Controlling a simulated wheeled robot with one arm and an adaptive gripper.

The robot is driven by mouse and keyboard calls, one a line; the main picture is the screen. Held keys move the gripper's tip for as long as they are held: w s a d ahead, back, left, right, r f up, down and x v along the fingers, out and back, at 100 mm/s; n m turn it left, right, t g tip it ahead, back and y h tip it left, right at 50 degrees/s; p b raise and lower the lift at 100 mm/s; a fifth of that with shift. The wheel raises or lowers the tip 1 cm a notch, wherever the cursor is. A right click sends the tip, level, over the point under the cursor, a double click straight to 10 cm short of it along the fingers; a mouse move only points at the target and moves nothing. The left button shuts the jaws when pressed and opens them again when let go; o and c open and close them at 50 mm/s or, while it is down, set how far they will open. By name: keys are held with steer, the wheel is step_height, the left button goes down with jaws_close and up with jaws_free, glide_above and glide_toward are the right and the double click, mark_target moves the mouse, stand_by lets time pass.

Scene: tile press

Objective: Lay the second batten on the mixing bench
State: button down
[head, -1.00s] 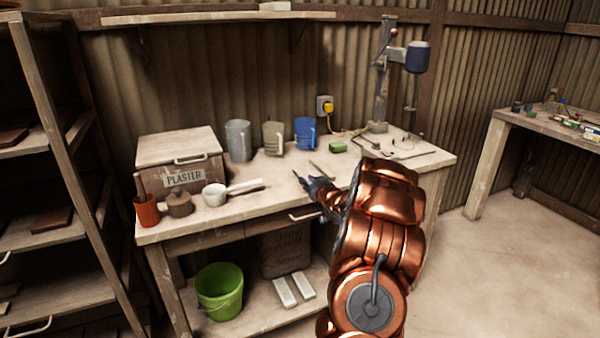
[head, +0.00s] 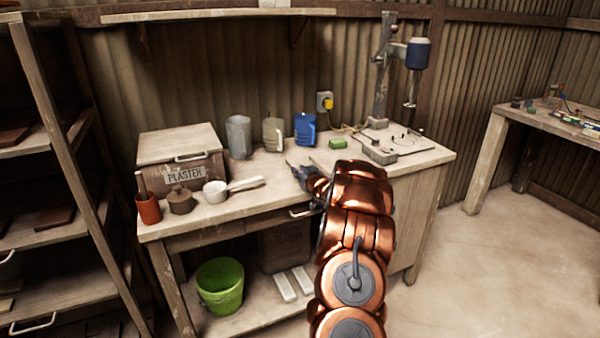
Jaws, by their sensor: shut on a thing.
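The mixing bench (head: 240,217) stands against the corrugated wall, with its top in view. My gripper (head: 293,171) is over the middle of the bench top, low and close to the surface, pointing away to the left. It is shut on a thin, dark-looking batten, of which only a sliver shows at the fingertips. I cannot tell whether the batten touches the bench. No other batten can be made out on the top now; my arm covers part of the bench to the right of the gripper.
Two pale bars (head: 285,287) lie below.

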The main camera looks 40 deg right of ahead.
steer(key=shift+f, duration=0.1)
steer(key=c, duration=1)
jaws_free()
steer(key=shift+s+a+r, duration=0.1)
steer(key=shift+s+r, duration=0.2)
steer(key=shift+s, duration=0.2)
steer(key=b+v, duration=0.1)
steer(key=v, duration=1)
steer(key=shift+f+b, duration=0.1)
steer(key=shift+b, duration=0.2)
